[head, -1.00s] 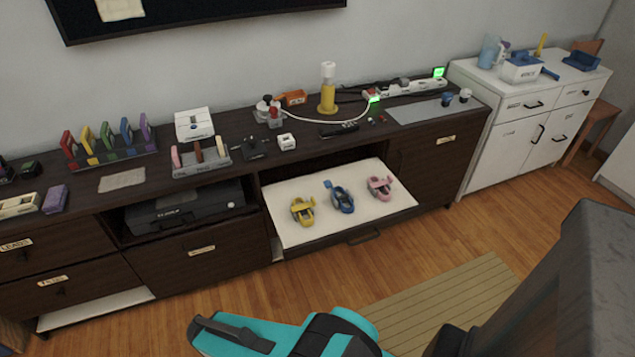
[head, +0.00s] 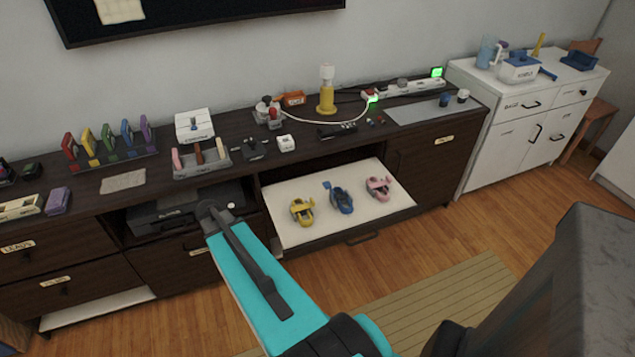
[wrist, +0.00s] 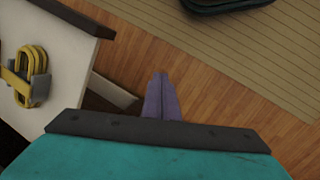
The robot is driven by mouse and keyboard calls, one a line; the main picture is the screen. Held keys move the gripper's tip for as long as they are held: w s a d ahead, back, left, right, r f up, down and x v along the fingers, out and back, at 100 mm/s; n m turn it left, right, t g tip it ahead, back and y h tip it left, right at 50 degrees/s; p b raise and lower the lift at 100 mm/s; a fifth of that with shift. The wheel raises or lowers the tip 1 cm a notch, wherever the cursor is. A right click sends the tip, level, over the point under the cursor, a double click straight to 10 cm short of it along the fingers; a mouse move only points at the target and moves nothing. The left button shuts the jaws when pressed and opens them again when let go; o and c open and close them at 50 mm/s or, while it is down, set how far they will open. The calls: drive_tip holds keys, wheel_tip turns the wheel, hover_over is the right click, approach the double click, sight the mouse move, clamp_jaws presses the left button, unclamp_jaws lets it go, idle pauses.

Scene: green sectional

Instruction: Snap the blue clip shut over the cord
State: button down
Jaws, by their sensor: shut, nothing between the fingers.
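The blue clip (head: 342,199) lies on the white pull-out board (head: 290,233) of the dark cabinet, between a yellow clip (head: 302,212) and a pink clip (head: 378,187). A blue piece sticks out at its upper left; whether it is open, and any cord in it, is too small to tell. In the wrist view my gripper (wrist: 161,80) is shut and empty, over the floor beside the board. The yellow clip, with grey parts, shows at the left there (wrist: 32,78); the blue clip is out of that view.
A white cord (head: 325,122) runs along the cabinet top to a power strip (head: 415,87). A yellow lamp (head: 326,98) and several small items crowd the top. A printer (head: 165,208) sits in the open bay left of the board.

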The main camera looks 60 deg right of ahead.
drive_tip(key=s+d+r+m+h+p, duration=0.1)
drive_tip(key=s+d+r+m+h, duration=0.1)
drive_tip(key=d+r, duration=1.9)
drive_tip(key=s+d+m, duration=0.1)
drive_tip(key=d, duration=0.2)
drive_tip(key=shift+s+d+m, duration=0.15)
drive_tip(key=shift+d+m, duration=0.1)
drive_tip(key=shift+m, duration=0.05)
drive_tip(key=shift+f, duration=0.1)
drive_tip(key=p+x, duration=0.2)
drive_tip(key=x, duration=0.7)
drive_tip(key=shift+s+d+f, duration=0.1)
drive_tip(key=shift+d+f, duration=0.05)
drive_tip(key=shift+d, duration=0.05)
drive_tip(key=shift+s+d+p, duration=0.6)
drive_tip(key=shift+s+d, duration=0.25)
drive_tip(key=shift+d, duration=0.3)
drive_tip(key=shift+s+d, duration=0.4)
drive_tip(key=shift+d, duration=0.05)
